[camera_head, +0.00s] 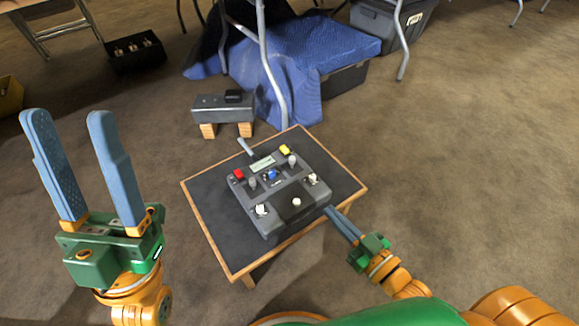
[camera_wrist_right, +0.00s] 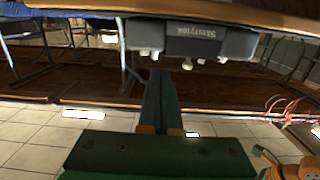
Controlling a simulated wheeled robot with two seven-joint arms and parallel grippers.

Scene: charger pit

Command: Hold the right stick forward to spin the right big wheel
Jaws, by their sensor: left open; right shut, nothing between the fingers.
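The grey controller box (camera_head: 276,217) rests on a small dark-topped table with a wooden edge. The right stick (camera_head: 292,160), grey, stands upright on its upper face; the left stick (camera_head: 253,182) matches it. My right gripper (camera_head: 331,212) is shut and empty, its tips low beside the box's right corner, apart from the sticks. In the right wrist view the shut fingers (camera_wrist_right: 161,72) point towards the box (camera_wrist_right: 195,38); whether they touch it I cannot tell. My left gripper (camera_head: 69,118) is open and empty, raised left of the table. No big wheel can be made out.
The box also carries a red button (camera_head: 239,174), a yellow button (camera_head: 285,149), a blue knob (camera_head: 271,174) and several white knobs. Behind the table (camera_head: 222,238) stand a grey unit on wooden blocks (camera_head: 222,108) and a blue-draped crate (camera_head: 300,50). Carpet is clear on the right.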

